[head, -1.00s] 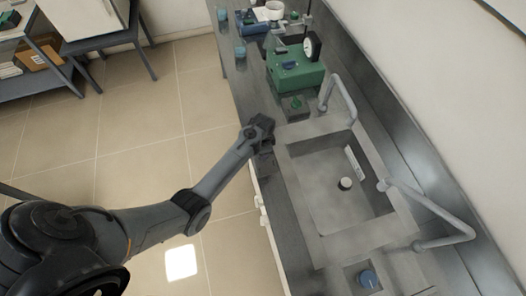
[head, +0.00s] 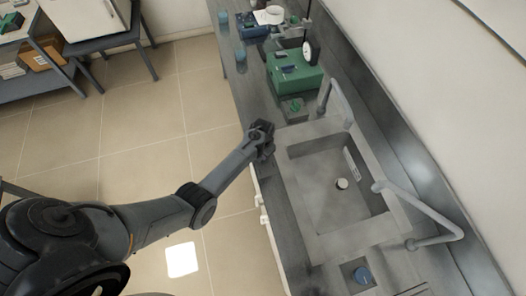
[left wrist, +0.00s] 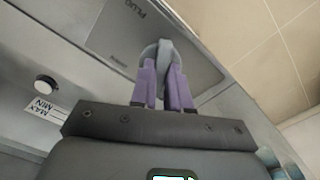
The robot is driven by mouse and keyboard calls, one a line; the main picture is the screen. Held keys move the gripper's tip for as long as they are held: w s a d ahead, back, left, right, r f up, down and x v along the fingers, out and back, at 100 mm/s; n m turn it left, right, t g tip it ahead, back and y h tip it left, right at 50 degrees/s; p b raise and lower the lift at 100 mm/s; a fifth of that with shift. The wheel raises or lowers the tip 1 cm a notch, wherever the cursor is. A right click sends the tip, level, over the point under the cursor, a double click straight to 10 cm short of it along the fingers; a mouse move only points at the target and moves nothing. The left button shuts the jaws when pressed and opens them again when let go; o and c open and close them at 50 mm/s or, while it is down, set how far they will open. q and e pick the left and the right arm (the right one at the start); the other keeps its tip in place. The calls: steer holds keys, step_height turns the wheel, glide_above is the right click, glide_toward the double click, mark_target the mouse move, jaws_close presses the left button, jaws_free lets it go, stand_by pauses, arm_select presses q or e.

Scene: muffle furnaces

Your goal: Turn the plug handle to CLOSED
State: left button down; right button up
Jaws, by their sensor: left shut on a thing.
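The plug handle (left wrist: 164,55) is a grey lever on a metal panel (left wrist: 112,35) marked PLUG, seen in the left wrist view. A second, smaller word on the panel is too small to read. My left gripper (left wrist: 164,82) has its purple fingers shut on the handle, one on each side. In the head view my left gripper (head: 264,143) is at the front edge of the counter, left of the sink (head: 325,237), and hides the handle. My right gripper is not in view.
Two grey taps (head: 425,210) arch over the sink from the back right. A green box-shaped device (head: 295,76) with a gauge stands beyond the sink. A blue round item (head: 362,275) is nearer, in a small recess.

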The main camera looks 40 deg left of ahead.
arm_select(q)
steer(key=n+p, duration=0.1)
steer(key=n, duration=0.4)
steer(key=shift+n+p, duration=0.35)
steer(key=shift+n, duration=0.05)
steer(key=n, duration=0.3)
steer(key=shift+n+p, duration=0.3)
steer(key=shift+n, duration=1.2)
steer(key=c, duration=1.1)
jaws_free()
